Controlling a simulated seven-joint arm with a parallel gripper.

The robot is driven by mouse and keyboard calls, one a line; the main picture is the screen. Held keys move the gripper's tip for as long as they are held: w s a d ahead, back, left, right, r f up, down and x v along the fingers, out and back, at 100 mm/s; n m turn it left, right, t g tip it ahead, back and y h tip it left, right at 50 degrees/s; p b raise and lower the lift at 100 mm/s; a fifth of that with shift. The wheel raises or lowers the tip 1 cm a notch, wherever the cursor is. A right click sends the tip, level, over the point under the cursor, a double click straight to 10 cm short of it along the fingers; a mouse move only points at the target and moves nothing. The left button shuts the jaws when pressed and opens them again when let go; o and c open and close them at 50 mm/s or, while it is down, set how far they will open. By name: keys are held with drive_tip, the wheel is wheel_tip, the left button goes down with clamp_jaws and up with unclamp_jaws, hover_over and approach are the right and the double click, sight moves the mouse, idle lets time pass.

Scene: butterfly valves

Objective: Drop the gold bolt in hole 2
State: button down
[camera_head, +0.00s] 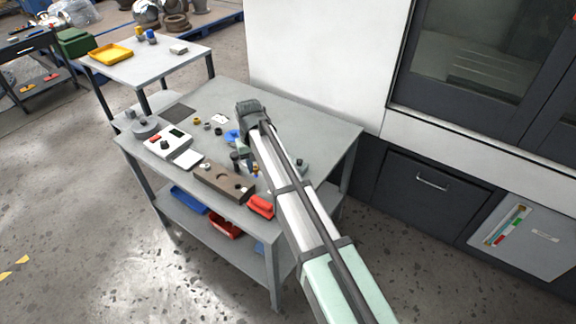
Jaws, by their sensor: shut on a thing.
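My gripper (252,168) hangs down from the wrist over the front right part of the grey workbench (313,118). It is shut on a small gold piece, the gold bolt (256,174), which shows only as a few pixels at the fingertips. A brown block (212,179) with round recesses or holes lies on the bench just left of and below the gripper. I cannot read any hole numbers, so I cannot tell which is hole 2. My arm hides part of the bench behind the gripper.
A red object (261,206) lies at the bench's front edge, right of the block. A white device (172,145) stands to the left. Small round parts and a blue disc (231,136) lie behind. Bins (226,228) sit on the lower shelf. The back right bench top is clear.

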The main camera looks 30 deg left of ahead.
drive_tip(key=s+a+f, duration=0.3)
drive_tip(key=s+a, duration=0.1)
drive_tip(key=a, duration=0.1)
drive_tip(key=shift+s+f+n, duration=0.15)
drive_tip(key=shift+s+n, duration=0.05)
drive_tip(key=shift+n, duration=0.2)
idle(0.3)
drive_tip(key=shift+f, duration=1.75)
idle(2.3)
drive_tip(key=shift+c, duration=2.4)
unclamp_jaws()
drive_tip(key=shift+r, duration=0.1)
wheel_tip(320, 180, up, 7)
drive_tip(key=shift+r, duration=0.15)
